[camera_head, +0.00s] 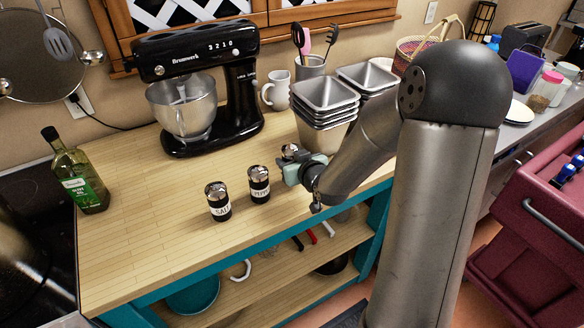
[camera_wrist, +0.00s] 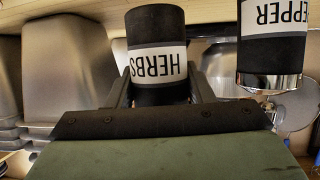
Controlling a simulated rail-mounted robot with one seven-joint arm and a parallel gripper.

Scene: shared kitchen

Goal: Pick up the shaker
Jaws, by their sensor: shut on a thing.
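A shaker labelled HERBS (camera_wrist: 155,30), black with a white band, is between the two fingers of my gripper (camera_wrist: 160,85) in the wrist view, which is upside down. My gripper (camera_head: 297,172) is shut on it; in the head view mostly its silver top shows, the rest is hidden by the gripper. I cannot tell whether it touches the counter. A pepper shaker (camera_head: 259,188) stands upright just left of my gripper; its label also shows in the wrist view (camera_wrist: 275,35). A salt shaker (camera_head: 218,205) stands further left.
Stacked metal pans (camera_head: 325,115) stand close behind my gripper. A black stand mixer (camera_head: 240,95) and a mug (camera_head: 277,92) are at the back. An olive oil bottle (camera_head: 80,180) is at the left. The wooden counter (camera_head: 130,235) is clear at front left.

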